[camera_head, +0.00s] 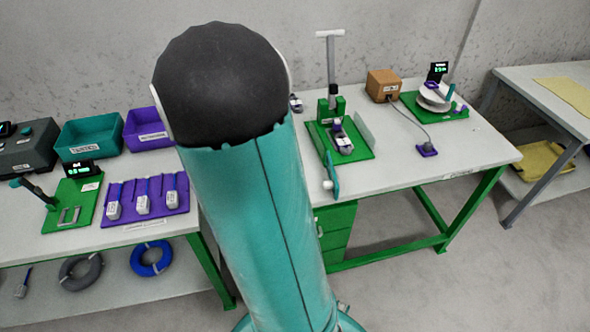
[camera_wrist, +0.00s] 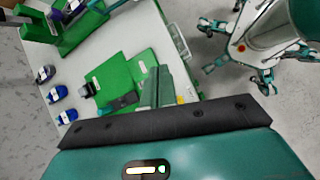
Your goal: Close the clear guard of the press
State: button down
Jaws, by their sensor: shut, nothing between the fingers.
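The press (camera_head: 334,108) is green with a tall grey T-shaped handle and stands on a green base plate (camera_head: 361,154) on the right-hand bench. A small white and purple part (camera_head: 344,144) sits on the plate. A pale clear panel, the guard (camera_head: 365,131), stands along the plate's right side, swung away from the press front. My gripper shows in the wrist view (camera_wrist: 155,88) with its fingers together and nothing held.
A brown box (camera_head: 383,85) and a green plate with a white reel (camera_head: 434,100) stand right of the press; a cable runs to a purple pad (camera_head: 427,150). Purple holders (camera_head: 145,199) and bins lie left. My arm covers the middle. The bench's front right is clear.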

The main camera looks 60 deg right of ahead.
jog(key=s+d+f+g, duration=0.1)
jog(key=s+d+f, duration=0.1)
jog(key=d+f, duration=0.1)
jog(key=s+d+f+n, duration=0.1)
jog(key=s+d+f, duration=0.2)
jog(key=d+f, duration=0.1)
jog(key=s+d+f+g, duration=0.1)
jog(key=s+d+f, duration=0.2)
jog(key=d+f, duration=0.1)
jog(key=shift+f+n+g, duration=0.3)
jog(key=shift+f+n, duration=0.1)
jog(key=shift+f, duration=0.25)
jog(key=s, duration=0.1)
jog(key=s+d, duration=0.2)
jog(key=shift+d+f, duration=0.15)
jog(key=shift+f, duration=0.1)
jog(key=shift+s+d, duration=0.25)
jog(key=shift+d, duration=0.05)
jog(key=shift+s+h, duration=0.1)
jog(key=shift+h, duration=0.2)
